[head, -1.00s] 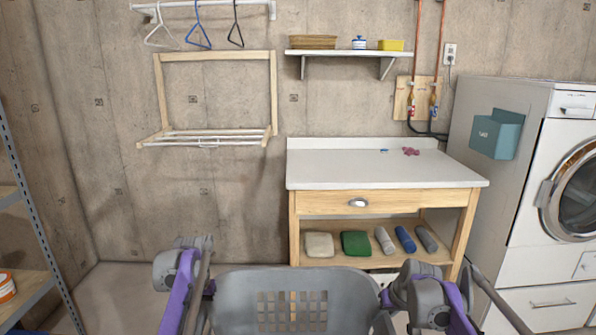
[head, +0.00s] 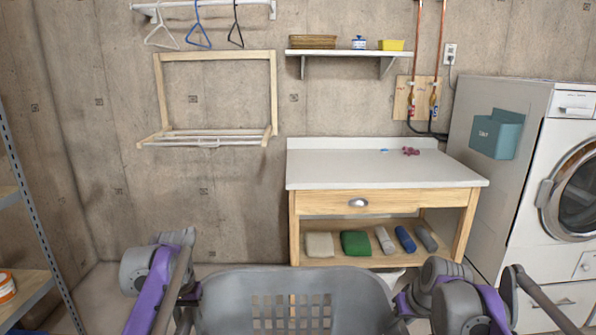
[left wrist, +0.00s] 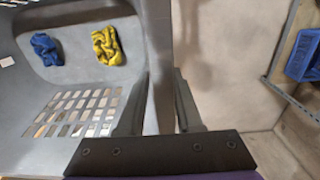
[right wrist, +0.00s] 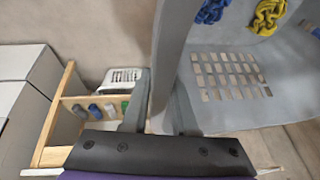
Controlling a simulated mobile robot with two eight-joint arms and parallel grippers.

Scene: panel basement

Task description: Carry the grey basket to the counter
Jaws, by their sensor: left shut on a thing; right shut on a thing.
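The grey basket (head: 345,284) is at the bottom centre of the head view, in front of the counter; its lower part is cut off. My left gripper (left wrist: 160,104) is shut on the basket's rim on one side. My right gripper (right wrist: 160,104) is shut on the opposite rim. A blue cloth (left wrist: 46,49) and a yellow cloth (left wrist: 108,46) lie inside the basket. The counter (head: 350,172) has a white top over a wooden drawer, straight ahead.
Folded cloths and rolls, including a green one (head: 355,243), lie on the counter's lower shelf. A washer (head: 520,190) with a teal box (head: 496,135) stands right of the counter. A metal rack (head: 40,225) stands at the left. Most of the countertop is clear.

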